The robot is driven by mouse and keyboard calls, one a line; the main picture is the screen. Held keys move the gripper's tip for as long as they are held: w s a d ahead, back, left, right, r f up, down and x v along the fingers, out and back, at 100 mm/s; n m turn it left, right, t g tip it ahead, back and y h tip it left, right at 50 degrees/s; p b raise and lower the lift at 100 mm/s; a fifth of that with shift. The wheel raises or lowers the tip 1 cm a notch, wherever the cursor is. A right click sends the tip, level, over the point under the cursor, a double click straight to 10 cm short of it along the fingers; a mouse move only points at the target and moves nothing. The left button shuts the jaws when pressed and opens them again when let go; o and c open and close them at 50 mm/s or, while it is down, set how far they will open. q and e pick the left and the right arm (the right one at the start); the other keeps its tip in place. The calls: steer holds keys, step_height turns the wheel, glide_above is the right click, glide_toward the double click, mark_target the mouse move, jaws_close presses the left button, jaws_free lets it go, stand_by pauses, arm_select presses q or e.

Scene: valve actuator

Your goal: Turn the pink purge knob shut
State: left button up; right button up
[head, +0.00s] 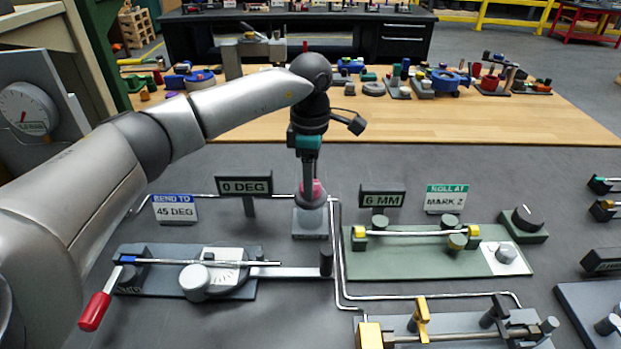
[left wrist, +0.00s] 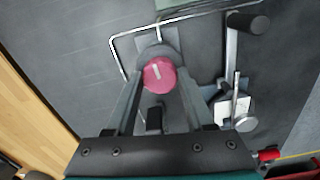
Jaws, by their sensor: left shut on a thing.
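The pink purge knob (head: 311,190) sits on a grey block (head: 309,222) on the dark bench, near the middle of the head view. In the left wrist view the knob (left wrist: 159,75) is round, with a pale pointer mark on its face. My left gripper (head: 312,186) points straight down over it. Its two fingers (left wrist: 159,84) stand on either side of the knob and are shut on it. The fingers partly hide the knob in the head view. My right gripper is not in view.
A tube bender with a red handle (head: 95,311) stands front left. A green fixture (head: 430,255) is at the right. A "0 DEG" sign (head: 245,187) and a "6 MM" sign (head: 382,198) flank the knob. Thin metal tubing runs close to its block.

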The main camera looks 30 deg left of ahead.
arm_select(q)
jaws_close()
steer(key=n+p, duration=0.1)
steer(key=n, duration=0.3)
steer(key=shift+p, duration=0.35)
steer(key=n+p, duration=0.1)
steer(key=n, duration=0.3)
steer(key=shift+n+p, duration=0.3)
steer(key=n+p, duration=0.1)
steer(key=n, duration=0.3)
steer(key=shift+r+p, duration=0.1)
steer(key=shift+p, duration=0.25)
steer(key=shift+n+p, duration=0.65)
steer(key=shift+n, duration=1.25)
